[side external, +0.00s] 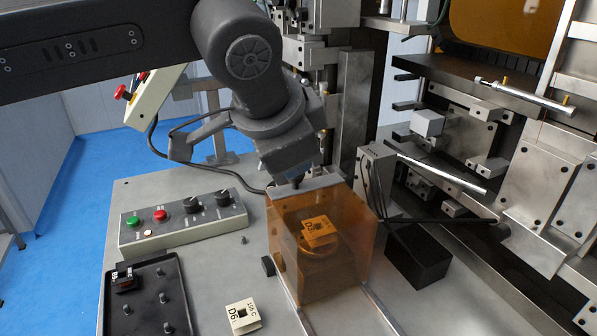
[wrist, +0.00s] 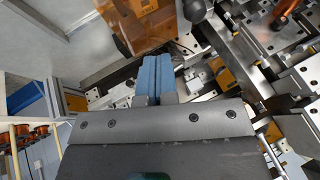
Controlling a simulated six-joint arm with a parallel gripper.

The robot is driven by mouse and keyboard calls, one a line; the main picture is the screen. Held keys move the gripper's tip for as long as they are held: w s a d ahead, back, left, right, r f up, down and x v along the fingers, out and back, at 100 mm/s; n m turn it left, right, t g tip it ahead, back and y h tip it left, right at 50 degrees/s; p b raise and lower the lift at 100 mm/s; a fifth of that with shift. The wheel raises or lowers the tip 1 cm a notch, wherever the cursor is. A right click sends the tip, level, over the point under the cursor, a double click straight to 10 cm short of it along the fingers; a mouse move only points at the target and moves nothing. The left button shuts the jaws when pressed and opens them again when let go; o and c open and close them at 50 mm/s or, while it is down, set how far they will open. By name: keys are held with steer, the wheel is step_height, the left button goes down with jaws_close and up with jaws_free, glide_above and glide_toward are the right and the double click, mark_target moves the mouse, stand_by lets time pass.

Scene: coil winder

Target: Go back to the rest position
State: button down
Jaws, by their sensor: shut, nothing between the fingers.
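My gripper (side external: 296,184) is at the top rear edge of the orange see-through guard (side external: 345,262) in the side view; I cannot tell whether it touches the guard. In the wrist view my gripper (wrist: 153,68) shows its blue fingers shut together with nothing between them. Behind the guard's orange walls sits a square-flanged bobbin (side external: 319,232) with a label. Part of the guard (wrist: 133,22) also shows at the top of the wrist view.
A cream bobbin (side external: 234,323) marked D6 lies on the bench left of the guard rails. A black pegged tray (side external: 143,315) holds a dark part (side external: 123,278). A button box (side external: 172,237) stands behind it. A black block (side external: 418,257) and steel machine parts stand at right.

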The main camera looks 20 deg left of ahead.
steer(key=v, duration=0.5)
steer(key=s+a+f+n, duration=0.1)
steer(key=s+a+n, duration=0.1)
steer(key=a, duration=0.7)
steer(key=s+a+f+n, duration=0.1)
steer(key=s+a+n, duration=0.1)
steer(key=a, duration=0.6)
steer(key=s+a+f+n, duration=0.6)
steer(key=s+a+f, duration=0.6)
steer(key=f, duration=0.1)
steer(key=shift+s+a+g+y, duration=0.3)
steer(key=shift+s+a, duration=0.05)
steer(key=shift+a, duration=0.05)
